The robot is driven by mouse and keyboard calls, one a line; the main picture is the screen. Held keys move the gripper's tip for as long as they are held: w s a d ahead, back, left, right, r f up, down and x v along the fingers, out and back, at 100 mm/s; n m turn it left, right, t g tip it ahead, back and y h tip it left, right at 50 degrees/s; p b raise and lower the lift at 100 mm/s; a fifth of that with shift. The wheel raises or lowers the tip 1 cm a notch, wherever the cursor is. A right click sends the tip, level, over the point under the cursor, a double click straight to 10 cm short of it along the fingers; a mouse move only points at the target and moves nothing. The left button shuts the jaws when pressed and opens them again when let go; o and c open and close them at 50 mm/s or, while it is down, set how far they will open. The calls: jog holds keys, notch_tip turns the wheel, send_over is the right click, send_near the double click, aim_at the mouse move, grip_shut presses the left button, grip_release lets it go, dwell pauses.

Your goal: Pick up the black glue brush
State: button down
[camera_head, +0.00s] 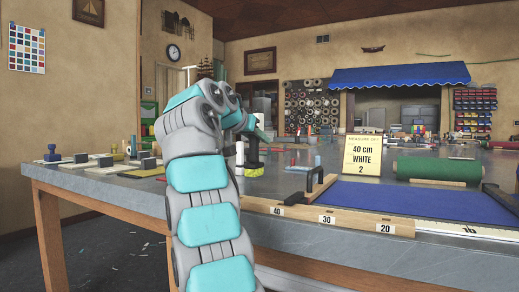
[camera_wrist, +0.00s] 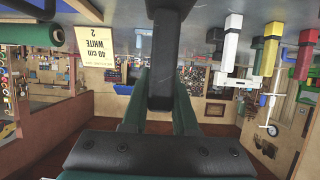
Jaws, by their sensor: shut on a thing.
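My gripper (camera_wrist: 161,100) shows in the wrist view with its green fingers shut on a black piece, which I take to be the black glue brush (camera_wrist: 163,50). It stands between the fingers and reaches to the top edge of that upside-down view. Its bristles cannot be made out. In the head view my grey and teal arm reaches over the left part of the table and hides most of the gripper. A black part (camera_head: 252,152) shows just right of the wrist there, above the tabletop.
A yellow sign (camera_head: 363,155) reading "40 cm WHITE 2" stands behind a blue mat (camera_head: 410,200) with a wooden ruler edge (camera_head: 330,217). A green roll (camera_head: 438,169) lies at the right. Several stamps and blocks (camera_head: 102,163) sit at the table's left.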

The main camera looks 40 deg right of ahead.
jog(key=s+a+b, duration=0.3)
jog(key=s+a, duration=0.2)
jog(key=s, duration=0.2)
jog(key=shift+a+r, duration=0.35)
jog(key=shift+r, duration=0.05)
